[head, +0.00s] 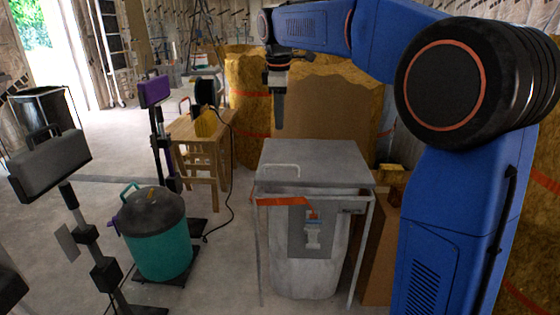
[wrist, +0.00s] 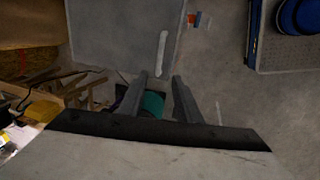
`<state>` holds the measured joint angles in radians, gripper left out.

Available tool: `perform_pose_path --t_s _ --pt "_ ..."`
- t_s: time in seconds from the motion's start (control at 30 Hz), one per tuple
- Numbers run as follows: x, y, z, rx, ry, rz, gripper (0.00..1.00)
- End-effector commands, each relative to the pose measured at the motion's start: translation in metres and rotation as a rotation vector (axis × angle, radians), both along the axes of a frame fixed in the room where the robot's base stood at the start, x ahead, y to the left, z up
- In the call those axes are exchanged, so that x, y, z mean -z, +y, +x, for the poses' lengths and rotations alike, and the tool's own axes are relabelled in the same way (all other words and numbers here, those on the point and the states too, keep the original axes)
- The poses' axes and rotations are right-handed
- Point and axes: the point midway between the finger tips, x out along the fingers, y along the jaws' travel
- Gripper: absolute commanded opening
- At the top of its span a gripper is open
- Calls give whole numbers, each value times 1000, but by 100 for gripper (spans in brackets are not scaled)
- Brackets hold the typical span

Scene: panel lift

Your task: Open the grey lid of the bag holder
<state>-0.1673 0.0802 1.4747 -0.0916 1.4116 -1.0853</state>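The bag holder (head: 259,245) stands in the middle of the head view, a thin grey frame around a pale translucent bag (head: 305,275). Its flat grey lid (head: 325,160) lies level on top and looks shut. A pale bar handle (head: 282,166) sits near the lid's left edge. In the wrist view the lid (wrist: 115,35) fills the upper left, with the handle (wrist: 162,52) just beyond my fingertips. My gripper (head: 279,122) points down above the lid's back left part, apart from it. In the wrist view my gripper (wrist: 160,80) is open, with a gap between its fingers and nothing held.
A teal bin with a dark lid (head: 160,245) stands left of the holder. A wooden table (head: 205,135) is behind it. Work lights (head: 50,165) stand at left. A brown panel (head: 325,110) and yellow insulation rolls (head: 250,85) stand behind the holder.

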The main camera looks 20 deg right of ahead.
Motion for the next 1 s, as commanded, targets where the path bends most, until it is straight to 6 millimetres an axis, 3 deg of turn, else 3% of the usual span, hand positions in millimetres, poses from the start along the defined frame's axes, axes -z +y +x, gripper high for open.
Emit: perform_pose_path --t_s 0.17,0.8,1.0 --pt "18 -1 3 -2 5 -1 31" --pt "127 -8 24 0 4 -1 31" --pt "154 -9 29 0 3 0 31"
